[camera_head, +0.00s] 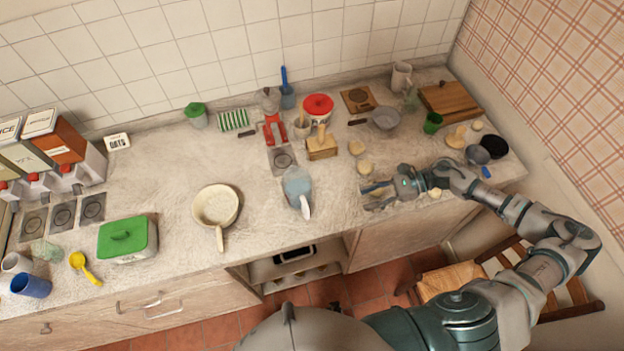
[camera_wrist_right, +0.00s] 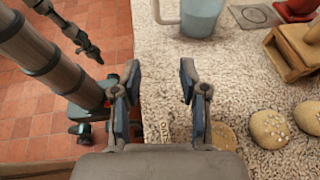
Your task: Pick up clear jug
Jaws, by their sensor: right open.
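The clear jug (camera_head: 297,183) is a bluish see-through jug with a pale handle. It stands upright near the front edge of the counter, in the middle of the head view. Its lower part shows at the top of the right wrist view (camera_wrist_right: 203,17), with part of the handle to its left. My right gripper (camera_head: 372,195) is to the right of the jug, low over the front of the counter and apart from it. In the wrist view its two fingers (camera_wrist_right: 160,80) are spread with nothing between them. My left gripper does not show in the head view.
Bread-like rounds (camera_wrist_right: 270,129) lie close to my right gripper. A wooden block holder (camera_head: 322,148) and a red coffee maker (camera_head: 272,123) stand behind the jug. A cream pan (camera_head: 216,205) lies to its left. The counter between jug and right gripper looks clear.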

